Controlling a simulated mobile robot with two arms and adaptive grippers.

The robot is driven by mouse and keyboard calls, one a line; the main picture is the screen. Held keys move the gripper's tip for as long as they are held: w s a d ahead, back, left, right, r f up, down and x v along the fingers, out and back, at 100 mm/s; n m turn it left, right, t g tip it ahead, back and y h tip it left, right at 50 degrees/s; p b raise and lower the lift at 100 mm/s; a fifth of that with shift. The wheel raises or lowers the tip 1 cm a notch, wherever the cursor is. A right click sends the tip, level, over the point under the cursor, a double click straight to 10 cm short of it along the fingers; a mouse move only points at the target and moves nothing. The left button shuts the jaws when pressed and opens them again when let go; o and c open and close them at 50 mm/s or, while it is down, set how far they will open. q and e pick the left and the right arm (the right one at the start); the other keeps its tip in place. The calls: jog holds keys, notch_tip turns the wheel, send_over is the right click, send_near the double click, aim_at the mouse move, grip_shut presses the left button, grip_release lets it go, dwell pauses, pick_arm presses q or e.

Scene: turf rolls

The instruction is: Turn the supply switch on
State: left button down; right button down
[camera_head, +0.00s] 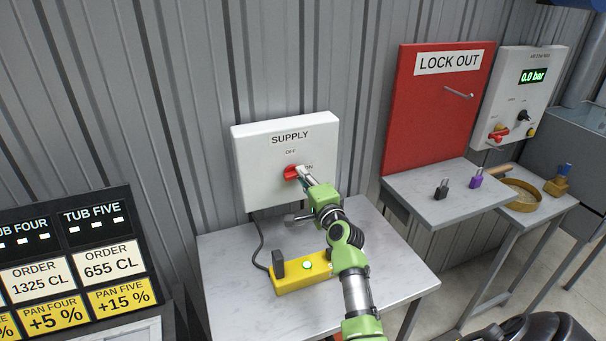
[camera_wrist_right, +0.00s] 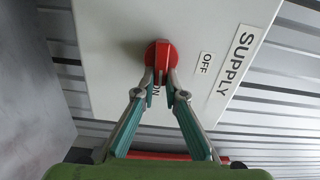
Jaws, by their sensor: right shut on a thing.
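The red supply switch (camera_head: 290,172) is a rotary knob on the white SUPPLY box (camera_head: 262,190), mounted on the corrugated wall. My right gripper (camera_head: 301,172) reaches it from the lower right and is shut on the knob. In the right wrist view, both fingertips (camera_wrist_right: 161,84) pinch the end of the red knob (camera_wrist_right: 158,55). The knob's ridge lies in line with the ON label, partly hidden behind the fingers. The OFF label (camera_wrist_right: 205,63) is clear, off to the knob's side. My left gripper is not in view.
Below the box, a grey table (camera_head: 228,255) holds a yellow device (camera_head: 290,283) with a lit green button. At the right are a red LOCK OUT board (camera_head: 425,125), a shelf with padlocks (camera_head: 442,189), and a panel reading 0.0 bar (camera_head: 520,100). An order board (camera_head: 90,265) stands at the left.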

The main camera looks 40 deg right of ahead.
jog(key=shift+f+m, duration=0.1)
jog(key=shift+m, duration=0.5)
jog(key=c, duration=2.1)
grip_release()
jog(key=shift+w, duration=0.1)
jog(key=v, duration=1.2)
jog(key=shift+a, duration=0.1)
jog(key=shift+f, duration=0.1)
